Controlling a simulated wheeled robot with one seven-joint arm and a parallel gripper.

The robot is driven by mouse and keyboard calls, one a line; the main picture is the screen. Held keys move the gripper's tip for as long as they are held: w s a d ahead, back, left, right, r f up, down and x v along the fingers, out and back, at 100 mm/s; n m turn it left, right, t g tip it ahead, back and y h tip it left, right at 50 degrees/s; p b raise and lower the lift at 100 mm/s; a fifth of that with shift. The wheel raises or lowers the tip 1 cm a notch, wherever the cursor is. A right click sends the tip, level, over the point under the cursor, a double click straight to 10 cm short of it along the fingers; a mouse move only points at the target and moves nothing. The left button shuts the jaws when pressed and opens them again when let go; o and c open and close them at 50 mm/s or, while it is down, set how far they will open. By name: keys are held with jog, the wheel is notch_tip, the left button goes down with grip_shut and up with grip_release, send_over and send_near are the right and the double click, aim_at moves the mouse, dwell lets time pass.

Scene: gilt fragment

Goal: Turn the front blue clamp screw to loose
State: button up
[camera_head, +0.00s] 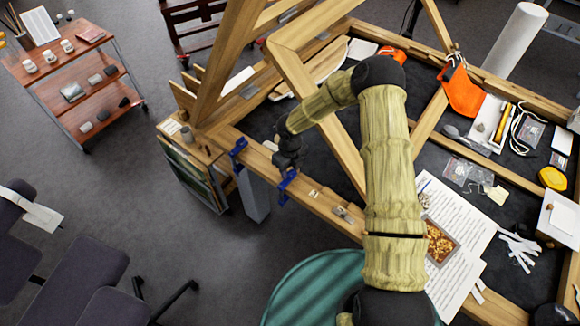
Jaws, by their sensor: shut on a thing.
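A blue clamp (287,188) sits on the near wooden beam of the large timber frame, and it is the closer of two blue clamps. Its screw is mostly hidden by my gripper (288,163), which reaches down over its top end from above. My gripper is small and dark here, and it is shut on the clamp screw. The screw's turn angle cannot be made out. The other blue clamp (238,157) grips the same beam farther left, and my gripper is apart from it.
The wooden beam (325,200) runs along the frame's near side, with small metal pieces on it. Timber posts (231,60) rise behind my gripper. A grey post (253,196) stands below the left clamp. Papers (455,215) and a green round seat (320,292) lie near my arm.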

aim_at(290, 171)
jog(key=shift+w+r+n+p, duration=0.1)
jog(key=shift+n+p, duration=0.2)
jog(key=shift+n, duration=0.9)
jog(key=o, duration=1)
notch_tip(290, 171, up, 17)
jog(key=b, duration=0.2)
jog(key=shift+r+b, duration=0.15)
jog(key=shift+b, duration=0.25)
